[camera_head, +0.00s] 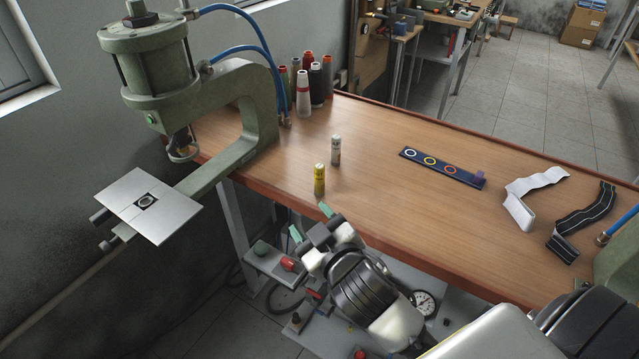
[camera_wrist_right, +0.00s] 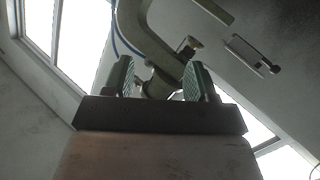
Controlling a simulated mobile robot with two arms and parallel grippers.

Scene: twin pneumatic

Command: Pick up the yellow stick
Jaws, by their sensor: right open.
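The yellow stick (camera_head: 319,180) stands upright near the front edge of the wooden table, a small yellow cylinder with a pale top. My right gripper (camera_head: 311,221) is in front of the table edge, below the stick in the head view and apart from it. Its two green-padded fingers are spread and nothing is between them. In the right wrist view the open fingers (camera_wrist_right: 160,80) point toward the green press, and the stick does not show there. My left gripper is not in view.
A grey-white stick (camera_head: 336,150) stands close behind the yellow one. The green press (camera_head: 250,105) and several thread spools (camera_head: 303,92) are at the left. A dark strip with coloured rings (camera_head: 442,167) and two straps (camera_head: 530,195) lie right. The middle of the table (camera_head: 400,205) is clear.

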